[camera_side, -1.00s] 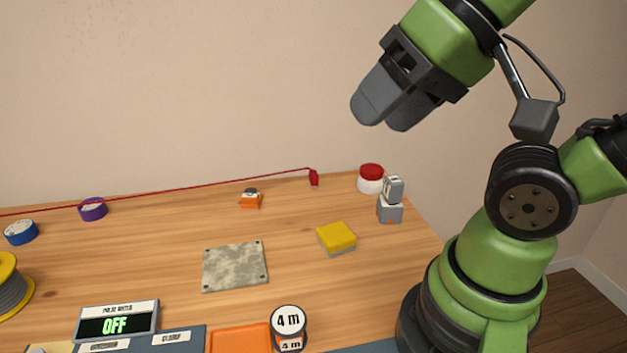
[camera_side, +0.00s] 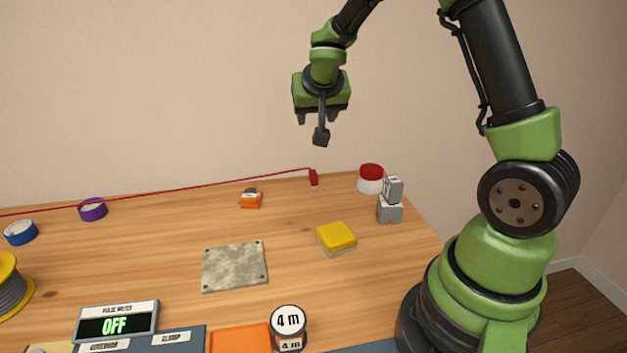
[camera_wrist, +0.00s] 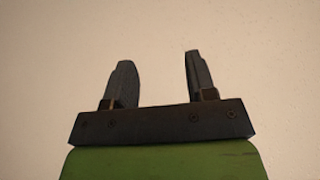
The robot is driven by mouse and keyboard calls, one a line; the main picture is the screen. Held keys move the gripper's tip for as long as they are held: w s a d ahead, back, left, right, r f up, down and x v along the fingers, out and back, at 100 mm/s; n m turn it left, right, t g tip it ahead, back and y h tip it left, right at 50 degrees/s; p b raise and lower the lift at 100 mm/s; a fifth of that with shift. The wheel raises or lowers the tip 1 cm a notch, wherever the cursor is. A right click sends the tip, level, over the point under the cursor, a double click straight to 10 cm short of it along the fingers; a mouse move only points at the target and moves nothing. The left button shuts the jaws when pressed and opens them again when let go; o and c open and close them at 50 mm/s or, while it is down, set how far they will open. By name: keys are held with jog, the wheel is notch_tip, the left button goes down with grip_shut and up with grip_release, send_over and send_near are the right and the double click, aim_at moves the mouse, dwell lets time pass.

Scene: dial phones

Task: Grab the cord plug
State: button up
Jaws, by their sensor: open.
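The cord plug (camera_side: 314,178) looks like a small red block at the right end of a thin red cord (camera_side: 200,187), near the back edge of the table. The cord runs from it to the left edge of the picture. My gripper (camera_side: 318,120) is in the air above the plug in the side view, well apart from it. In the wrist view my gripper (camera_wrist: 158,82) shows two grey fingers spread apart with nothing between them. Only the pale wall shows behind them there, so the plug is out of that view.
A red-lidded white jar (camera_side: 370,180) and a grey block piece (camera_side: 390,205) stand right of the plug. An orange item (camera_side: 250,199), a yellow block (camera_side: 336,238) and a speckled plate (camera_side: 235,267) lie on the table. A display reading OFF (camera_side: 116,323) is at front left.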

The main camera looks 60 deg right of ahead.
jog(key=y, duration=0.1)
send_near(314, 173)
jog(key=shift+g, duration=0.3)
jog(key=x, duration=0.3)
jog(key=w+x, duration=0.1)
jog(key=x, duration=0.1)
jog(key=shift+a, duration=0.4)
jog(key=shift+s+d+x, duration=0.15)
jog(key=shift+d+x, duration=0.05)
jog(key=shift+x, duration=1.15)
jog(key=shift+s+d+x, duration=0.1)
jog(key=shift+d+x, duration=0.05)
jog(key=shift+x, duration=1.2)
grip_shut()
